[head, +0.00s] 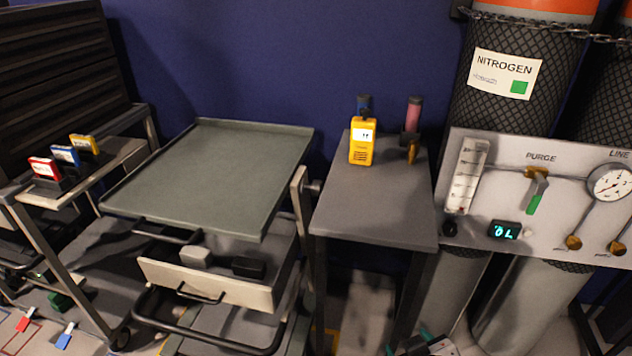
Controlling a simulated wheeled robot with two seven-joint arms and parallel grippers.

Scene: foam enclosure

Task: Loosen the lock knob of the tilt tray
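The tilt tray (210,165) is a wide, flat grey-green tray with a low rim on top of a cart, left of the middle. Its surface is empty and it slopes down toward the near side. A small dark round part, possibly the lock knob (315,187), sits at its right side beside a pale upright bracket (299,195); it is too small to tell how tight it is. I make out neither of my grippers in the head view.
An open drawer (208,284) and dark push handle jut out below the tray. Right of it, a grey side table (375,195) bears a yellow meter (361,141). Farther right are a purge panel (540,190) and chained cylinders. An unclear dark-and-teal item (428,344) shows at the bottom edge.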

